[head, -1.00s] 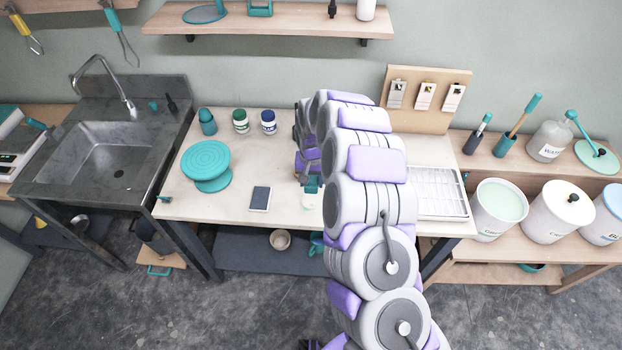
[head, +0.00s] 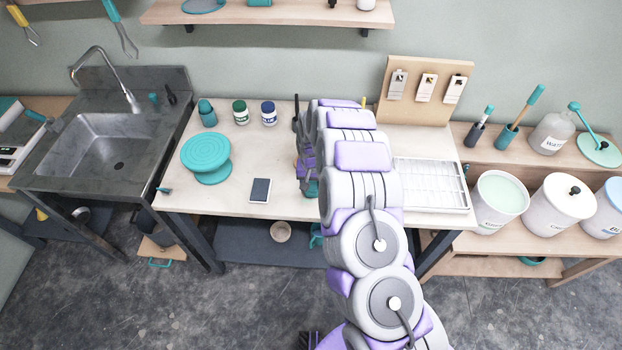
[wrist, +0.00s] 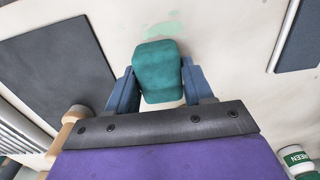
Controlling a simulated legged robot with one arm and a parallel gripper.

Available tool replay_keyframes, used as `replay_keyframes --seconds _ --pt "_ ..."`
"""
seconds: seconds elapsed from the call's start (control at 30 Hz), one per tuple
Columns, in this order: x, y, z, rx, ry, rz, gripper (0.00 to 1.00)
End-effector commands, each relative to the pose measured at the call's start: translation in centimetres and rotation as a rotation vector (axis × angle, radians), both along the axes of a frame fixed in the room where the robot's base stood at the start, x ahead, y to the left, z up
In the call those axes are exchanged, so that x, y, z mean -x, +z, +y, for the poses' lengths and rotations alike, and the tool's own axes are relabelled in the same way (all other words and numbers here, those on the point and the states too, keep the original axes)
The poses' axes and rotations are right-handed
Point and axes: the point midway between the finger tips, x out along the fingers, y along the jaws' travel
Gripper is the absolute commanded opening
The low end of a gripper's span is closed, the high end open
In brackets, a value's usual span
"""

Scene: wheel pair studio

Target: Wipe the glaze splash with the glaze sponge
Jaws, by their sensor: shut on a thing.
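The glaze sponge (wrist: 159,72) is a teal block held between the two blue fingers of my gripper (wrist: 158,88) in the wrist view. The glaze splash (wrist: 163,30) is a pale green smear on the light worktop, just beyond the sponge's far end. The sponge hides part of the worktop there, and I cannot tell whether it touches the surface. In the head view my gripper (head: 309,182) is low over the middle of the table, partly hidden by my arm. A bit of teal sponge (head: 311,189) shows there, and the splash is not visible.
A dark tablet (head: 260,190) lies left of my gripper, with a teal turntable (head: 206,152) farther left. Green (head: 240,113) and blue-labelled (head: 268,114) jars stand behind. A white rack (head: 431,185) is to the right. A dark flat board (wrist: 55,65) shows in the wrist view.

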Motion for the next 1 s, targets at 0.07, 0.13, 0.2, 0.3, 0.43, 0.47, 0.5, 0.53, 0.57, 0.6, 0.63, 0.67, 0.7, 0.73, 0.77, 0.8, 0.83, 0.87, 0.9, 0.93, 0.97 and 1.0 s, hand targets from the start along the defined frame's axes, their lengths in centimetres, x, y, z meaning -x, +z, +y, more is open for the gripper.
replay_keyframes --seconds 0.07,0.13,0.2,0.3,0.43,0.47,0.5,0.53,0.57,0.6,0.63,0.67,0.7,0.73,0.77,0.8,0.83,0.87,0.9,0.93,0.97,1.0 --pt "0.9 0.5 0.0 0.0 0.001 -0.001 0.17" --pt "1.8 0.6 0.1 0.001 0.001 0.0 0.17" --pt "2.7 0.6 0.2 0.001 0.002 0.001 0.17" --pt "3.7 0.6 0.2 0.0 0.0 -0.001 0.17" --pt "5.1 0.5 0.2 0.001 0.001 0.0 0.17" --pt "5.3 0.4 0.3 0.0 0.0 -0.002 0.17" --pt "5.6 0.4 0.3 -0.001 0.0 -0.003 0.17" --pt "5.8 0.4 0.3 -0.001 0.0 -0.002 0.17" --pt "6.0 0.4 0.3 0.0 0.0 -0.001 0.17" --pt "6.2 0.3 0.3 0.0 0.0 0.0 0.17" --pt "6.4 0.3 0.3 0.0 0.0 0.0 0.17" --pt "6.5 0.3 0.3 0.001 0.0 0.0 0.17" --pt "6.6 0.3 0.3 0.001 0.0 0.001 0.17" --pt "6.7 0.2 0.3 0.001 0.0 0.0 0.17" --pt "6.7 0.2 0.3 0.001 0.0 0.0 0.17" --pt "6.7 0.2 0.3 0.001 0.0 0.0 0.17" --pt "6.7 0.2 0.3 0.001 0.0 0.0 0.17" --pt "6.7 0.2 0.3 0.0 0.0 0.0 0.17" --pt "6.7 0.2 0.3 0.0 0.0 -0.001 0.17" --pt "6.7 0.2 0.3 0.0 0.0 -0.001 0.17" --pt "6.7 0.2 0.3 0.0 0.0 -0.001 0.17" --pt "6.7 0.2 0.3 0.0 0.0 -0.001 0.17"
